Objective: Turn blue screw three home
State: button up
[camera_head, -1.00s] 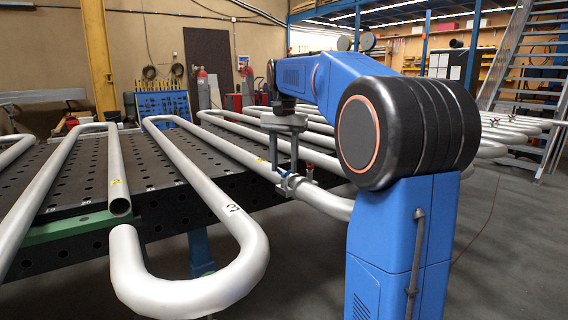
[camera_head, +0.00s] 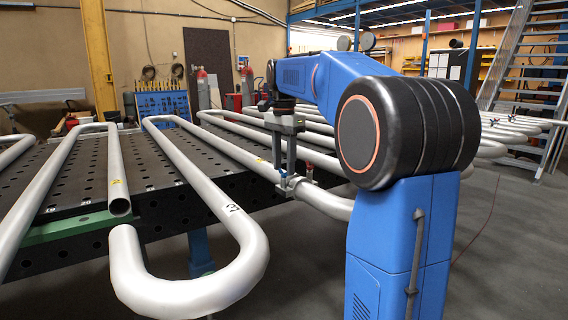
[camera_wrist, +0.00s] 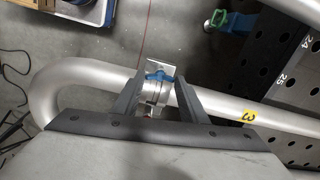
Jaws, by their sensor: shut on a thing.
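The blue screw (camera_wrist: 158,76) sits on a metal clamp (camera_wrist: 153,94) around the grey coil pipe (camera_wrist: 215,104) in the wrist view. My gripper (camera_wrist: 157,80) has one finger on each side of the screw and is shut on it. In the head view my gripper (camera_head: 284,172) points down at the clamp (camera_head: 296,187) on the pipe at the table's right edge. The pipe bears a yellow tag with a black mark (camera_wrist: 249,116) in the wrist view.
Grey serpentine pipes (camera_head: 200,165) lie across the black perforated table (camera_head: 75,195). A red part (camera_head: 309,168) stands just right of the clamp. A green and blue fitting (camera_wrist: 218,20) is at the table edge in the wrist view. Open floor lies to the right.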

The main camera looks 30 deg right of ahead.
jog(key=shift+r, duration=0.1)
jog(key=o, duration=1.1)
jog(key=shift+r, duration=0.1)
notch_tip(320, 180, up, 17)
jog(key=shift+r, duration=0.1)
dwell(0.4)
